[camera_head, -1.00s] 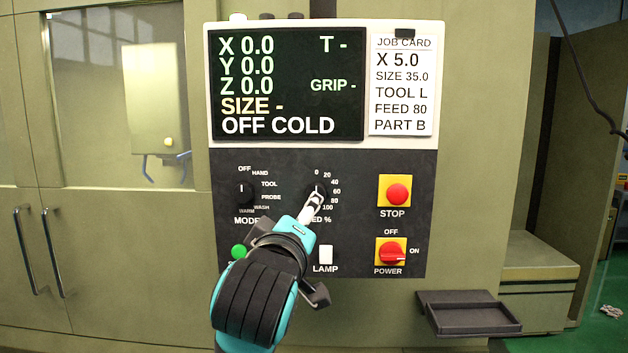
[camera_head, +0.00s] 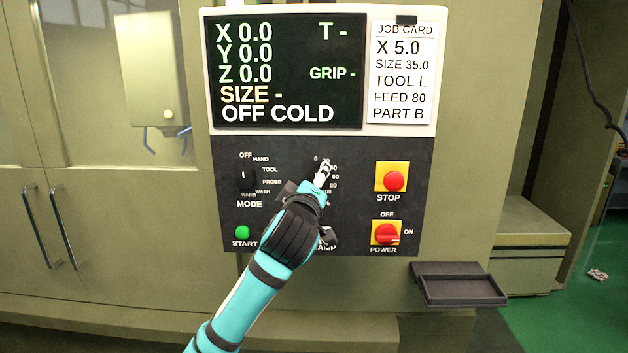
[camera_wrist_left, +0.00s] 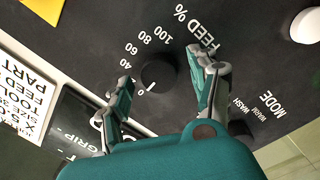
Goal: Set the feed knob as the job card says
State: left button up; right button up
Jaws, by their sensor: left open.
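The job card (camera_head: 402,72) beside the display reads FEED 80, X 5.0, SIZE 35.0, TOOL L and PART B. The feed knob (camera_wrist_left: 158,76) is a round black dial in the left wrist view, its white mark pointing at 0. Its scale runs from 0 to 100. My left gripper (camera_head: 323,172) is in front of the knob in the head view and hides most of it. In the left wrist view the open left gripper (camera_wrist_left: 162,72) has one finger on each side of the knob, with gaps visible. My right gripper is in neither view.
The mode knob (camera_head: 243,176) is left of the feed dial, above the green start button (camera_head: 242,232). The red stop button (camera_head: 394,181) and power switch (camera_head: 386,233) are at right. My arm partly covers the lamp switch. A dark tray (camera_head: 458,290) juts out below.

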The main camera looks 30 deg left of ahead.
pick_arm(q)
jog(key=c, duration=1.2)
jog(key=shift+o, duration=0.2)
